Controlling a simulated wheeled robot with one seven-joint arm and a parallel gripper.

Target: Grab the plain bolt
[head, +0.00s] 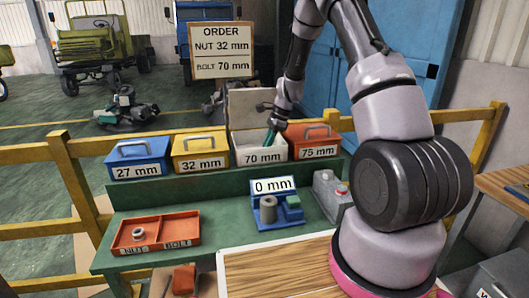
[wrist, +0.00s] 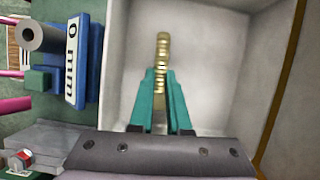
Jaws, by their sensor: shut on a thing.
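My gripper (head: 271,137) reaches down into the open white 70 mm box (head: 244,158), whose lid stands up behind it. In the wrist view, the green fingers of my gripper (wrist: 161,78) are shut on a brass-coloured bolt (wrist: 162,48). In the head view the bolt cannot be made out.
A blue 27 mm box (head: 137,160), yellow 32 mm box (head: 199,154) and red 75 mm box (head: 312,141) stand closed in the row. An orange tray (head: 190,232) holds a nut (head: 138,234). A gauge (head: 273,185) reads 0 mm. The sign (head: 220,52) orders nut 32 mm, bolt 70 mm.

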